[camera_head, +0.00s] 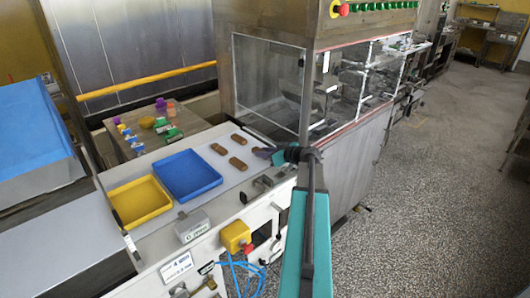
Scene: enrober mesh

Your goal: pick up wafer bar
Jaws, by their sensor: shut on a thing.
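Three brown wafer bars lie on the light belt: one at the back (238,139), one at the left (218,149) and one nearer the front (238,163). My gripper (265,153) is at the right side of the belt, to the right of these three bars and apart from them. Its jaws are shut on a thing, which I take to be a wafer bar. The held thing is too small and too covered by the jaws to see clearly. I cannot tell whether it is clear of the belt.
A blue tray (188,176) and a yellow tray (140,203) sit left of the bars. The glass-sided machine (268,80) stands behind my gripper. A yellow control box (236,236) is on the front side. Small coloured items lie on a table (128,150) at the back left.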

